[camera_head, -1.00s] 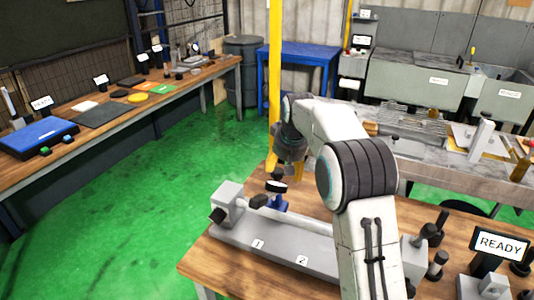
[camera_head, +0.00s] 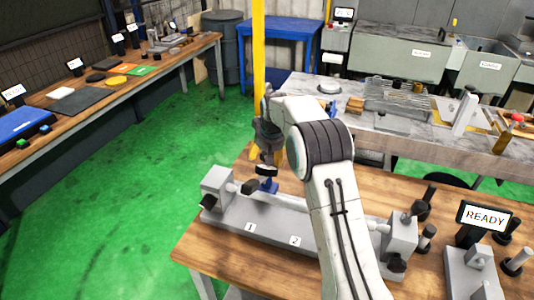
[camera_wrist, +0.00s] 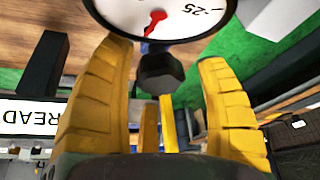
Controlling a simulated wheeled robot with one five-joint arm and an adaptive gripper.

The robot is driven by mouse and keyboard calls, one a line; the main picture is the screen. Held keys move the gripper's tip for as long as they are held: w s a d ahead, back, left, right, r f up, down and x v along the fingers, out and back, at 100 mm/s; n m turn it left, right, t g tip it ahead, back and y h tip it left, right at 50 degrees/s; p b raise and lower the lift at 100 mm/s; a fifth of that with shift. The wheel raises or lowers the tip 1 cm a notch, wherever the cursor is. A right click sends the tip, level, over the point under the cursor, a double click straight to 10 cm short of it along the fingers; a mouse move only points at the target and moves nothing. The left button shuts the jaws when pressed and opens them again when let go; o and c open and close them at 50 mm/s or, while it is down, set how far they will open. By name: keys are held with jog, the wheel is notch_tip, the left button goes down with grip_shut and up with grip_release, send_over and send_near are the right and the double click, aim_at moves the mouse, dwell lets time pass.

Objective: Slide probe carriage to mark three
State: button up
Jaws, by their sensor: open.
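The probe carriage (camera_head: 268,187) is a small blue block with a round dial (camera_head: 266,170) above it. It sits near the left end of the grey bed (camera_head: 272,222), behind mark 1 (camera_head: 250,227) and mark 2 (camera_head: 295,240). Mark 3 is not visible; my arm covers that part of the bed. My gripper (camera_head: 262,158) is at the dial, fingers pointing down. In the wrist view, the white dial (camera_wrist: 165,14) with a red needle is just beyond my open yellow fingers (camera_wrist: 163,58). A dark knob (camera_wrist: 160,74) shows between them; contact cannot be told.
Grey end blocks stand at the left (camera_head: 217,186) and right (camera_head: 400,235) of the bed. A READY display (camera_head: 485,216) and black posts stand on the wooden table's right. A yellow post (camera_head: 258,60) rises behind my gripper. Green floor lies open to the left.

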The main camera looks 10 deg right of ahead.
dwell(0.3)
jog(key=c, duration=1.2)
